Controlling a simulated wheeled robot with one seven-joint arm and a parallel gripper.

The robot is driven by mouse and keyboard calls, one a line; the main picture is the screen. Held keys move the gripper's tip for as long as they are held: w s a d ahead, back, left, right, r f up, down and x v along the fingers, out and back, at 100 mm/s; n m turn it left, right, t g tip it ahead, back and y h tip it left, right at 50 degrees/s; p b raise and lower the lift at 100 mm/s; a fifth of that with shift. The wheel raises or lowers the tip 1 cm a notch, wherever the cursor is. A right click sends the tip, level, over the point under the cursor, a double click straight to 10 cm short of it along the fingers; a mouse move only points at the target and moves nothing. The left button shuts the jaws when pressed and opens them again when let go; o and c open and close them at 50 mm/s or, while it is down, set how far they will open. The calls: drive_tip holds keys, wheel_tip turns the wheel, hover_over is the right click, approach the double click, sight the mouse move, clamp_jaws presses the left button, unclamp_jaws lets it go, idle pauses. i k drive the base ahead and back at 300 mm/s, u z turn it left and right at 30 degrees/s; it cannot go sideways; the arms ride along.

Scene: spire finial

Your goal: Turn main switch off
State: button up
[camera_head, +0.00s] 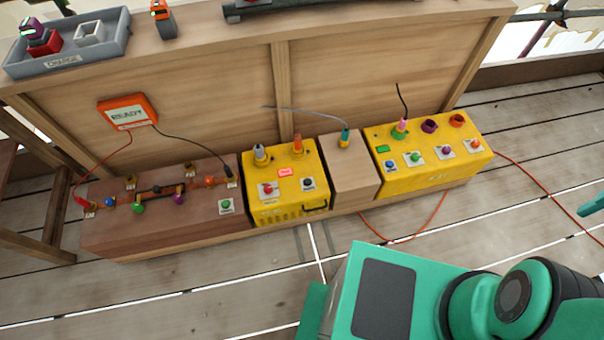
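A yellow box (288,182) with a black handle stands in the middle of the row. Its top carries a grey post (260,154), an orange post (298,145), a red control (268,188), a black control (308,184) and a small lit red panel (285,172). Which control is the main switch, and its position, I cannot tell from here; the labels are too small to read. My teal arm fills the lower right, well apart from the boxes. I cannot make out my gripper's fingers in this view.
A brown box (160,232) with coloured knobs and wires stands left, a plain wooden block (347,170) and another yellow box (425,175) right. An orange cable (405,239) lies on the plank floor. Floor before the boxes is mostly clear.

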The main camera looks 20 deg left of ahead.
sight(268, 189)
drive_tip(key=z, duration=0.4)
drive_tip(key=k, duration=0.75)
drive_tip(key=u, duration=1.45)
drive_tip(key=i, duration=1)
drive_tip(key=z, duration=0.05)
